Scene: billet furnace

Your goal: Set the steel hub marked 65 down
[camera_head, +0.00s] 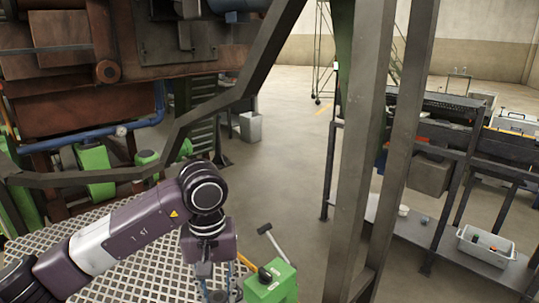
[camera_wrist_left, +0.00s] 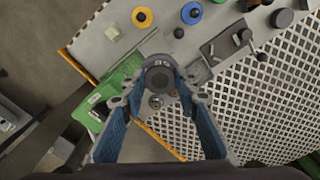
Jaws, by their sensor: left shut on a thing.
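My left gripper (camera_head: 218,284) points down at the bottom of the head view, beside a green box. In the left wrist view its blue-padded fingers (camera_wrist_left: 160,88) are shut on the steel hub (camera_wrist_left: 158,77), a dark grey round part with a number that looks like 65, upside down, on its edge. In the head view the hub (camera_head: 218,297) is only partly seen at the bottom edge. A grey worktop (camera_wrist_left: 110,50) lies beyond the hub in the wrist view; I cannot tell whether the hub touches anything. My right gripper is not in view.
The green box (camera_head: 270,285), with a lever on top, stands right of the gripper. Grating floor (camera_head: 140,255) lies below; a steel post (camera_head: 360,150) rises to the right.

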